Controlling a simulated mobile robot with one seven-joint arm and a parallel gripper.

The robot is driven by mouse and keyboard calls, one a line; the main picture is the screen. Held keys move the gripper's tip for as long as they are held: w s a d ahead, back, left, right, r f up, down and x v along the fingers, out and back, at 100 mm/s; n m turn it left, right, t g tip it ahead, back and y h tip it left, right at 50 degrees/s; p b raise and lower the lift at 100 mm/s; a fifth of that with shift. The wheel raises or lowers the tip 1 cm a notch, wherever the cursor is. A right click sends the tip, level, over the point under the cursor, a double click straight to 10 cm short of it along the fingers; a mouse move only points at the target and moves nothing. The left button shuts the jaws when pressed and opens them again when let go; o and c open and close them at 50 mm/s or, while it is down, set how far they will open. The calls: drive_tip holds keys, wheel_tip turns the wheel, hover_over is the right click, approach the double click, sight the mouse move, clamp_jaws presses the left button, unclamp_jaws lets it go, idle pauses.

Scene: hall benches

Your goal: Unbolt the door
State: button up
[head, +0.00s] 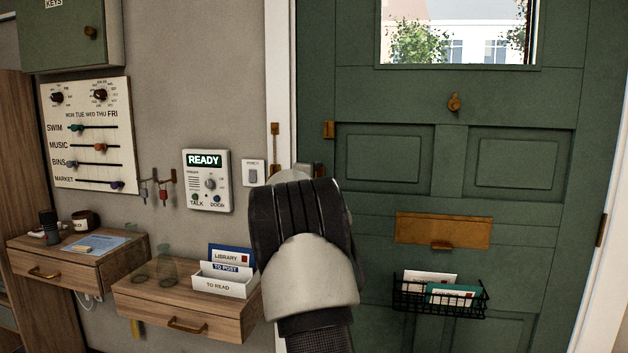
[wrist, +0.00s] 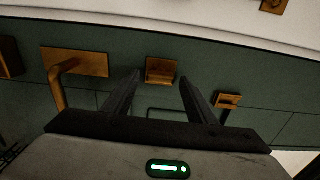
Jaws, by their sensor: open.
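The green door (head: 383,215) is shut in its white frame (head: 608,280). In the wrist view the door (wrist: 130,100) lies below the pale frame. A brass fitting with a plate (wrist: 160,68), seemingly the bolt's turn piece, sits near the door's edge. My gripper (wrist: 160,80) is open and empty, with its fingertips on either side of this fitting in the picture; I cannot tell whether they touch it. A brass lever handle (wrist: 62,72) is left of the fingers. In the head view my wrist hides the fitting and lever; only a bit of my gripper (head: 308,169) shows.
A small brass fitting (head: 329,130) is on the door's left edge, with a brass piece (head: 275,130) on the frame beside it. A letter slot (head: 443,230) and wire basket (head: 440,297) are lower right. Wall shelves (head: 180,300) stand at left.

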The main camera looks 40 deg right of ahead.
drive_tip(key=v, duration=1.7)
drive_tip(key=shift+a, duration=0.2)
drive_tip(key=shift+s, duration=0.1)
